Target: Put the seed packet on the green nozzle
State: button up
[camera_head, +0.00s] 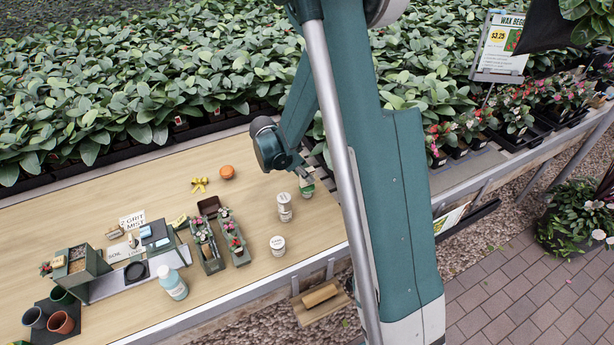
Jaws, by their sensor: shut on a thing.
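My gripper (302,173) is over the right part of the wooden table, its jaws small in view and partly hidden by my arm. It is shut on a small white-and-green item (307,187), which may be the seed packet; its print is too small to read. I cannot tell whether this item touches the tabletop. I cannot pick out the green nozzle with certainty; a small yellow-green piece (179,221) lies near the middle of the table.
Two white tins (285,208) (278,245) stand left of and below my gripper. An orange ball-like object (227,172) and a yellow bow (199,185) lie farther left. Planters (207,246), a bottle (173,284) and pots (61,322) crowd the front left. The table's back left is clear.

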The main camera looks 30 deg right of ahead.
jog(key=shift+f, duration=0.2)
jog(key=o, duration=0.8)
jog(key=shift+r, duration=0.15)
jog(key=shift+r, duration=0.1)
jog(key=p+v, duration=0.1)
jog(key=v, duration=1.1)
